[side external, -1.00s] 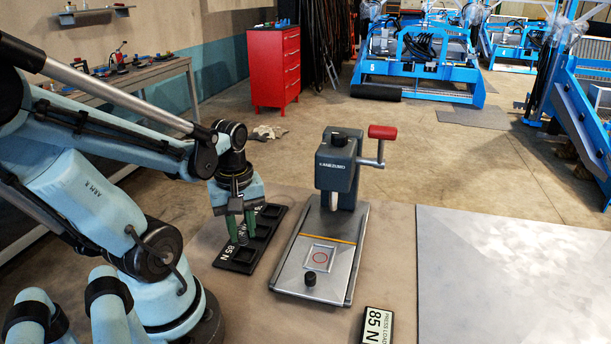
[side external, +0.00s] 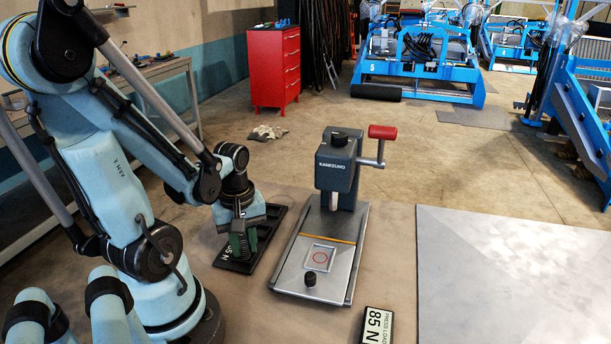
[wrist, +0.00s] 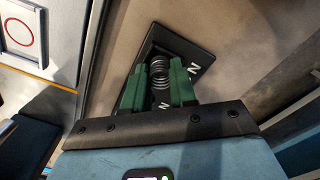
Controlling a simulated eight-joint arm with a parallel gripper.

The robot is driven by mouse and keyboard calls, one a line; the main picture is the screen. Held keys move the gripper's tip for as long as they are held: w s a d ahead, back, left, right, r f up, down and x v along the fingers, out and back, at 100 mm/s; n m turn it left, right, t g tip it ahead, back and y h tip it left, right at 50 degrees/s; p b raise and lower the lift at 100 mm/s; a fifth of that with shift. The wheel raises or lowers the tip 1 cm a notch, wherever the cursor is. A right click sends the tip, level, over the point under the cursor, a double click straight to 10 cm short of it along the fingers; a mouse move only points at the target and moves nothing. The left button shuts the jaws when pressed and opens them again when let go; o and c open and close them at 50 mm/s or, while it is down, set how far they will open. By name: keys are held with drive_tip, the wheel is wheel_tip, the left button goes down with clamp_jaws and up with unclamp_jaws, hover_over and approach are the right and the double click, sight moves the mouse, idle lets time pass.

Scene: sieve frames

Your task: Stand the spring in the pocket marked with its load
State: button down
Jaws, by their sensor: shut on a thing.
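A coil spring (wrist: 159,70) shows between the green fingers of my gripper (wrist: 158,88) in the wrist view. My gripper is shut on it. The spring's far end is at a pocket of the black tray (wrist: 190,56); I cannot tell whether it touches the pocket floor. In the side view my gripper (side external: 241,245) is low over the near part of the tray (side external: 273,222) and hides most of the spring and pocket. A white label ending in N is partly visible beside the fingers. A card (side external: 376,326) at the front reads "PRESS LOAD 85 N".
A grey press (side external: 338,165) with a red-knobbed handle (side external: 382,132) stands right of the tray. Its base (side external: 292,277) carries a plate with a red circle (side external: 320,257). A wide grey panel (side external: 510,280) lies further right. The bench between press and panel is clear.

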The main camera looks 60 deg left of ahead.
sight(243, 243)
drive_tip(key=shift+f, duration=0.15)
drive_tip(key=c, duration=0.9)
unclamp_jaws()
drive_tip(key=shift+r, duration=6.05)
drive_tip(key=w+d+m+t, duration=0.7)
drive_tip(key=w+d+m, duration=0.4)
drive_tip(key=m, duration=0.5)
drive_tip(key=shift+w+d+m, duration=0.35)
drive_tip(key=shift+w+m, duration=0.05)
drive_tip(key=shift+w, duration=0.3)
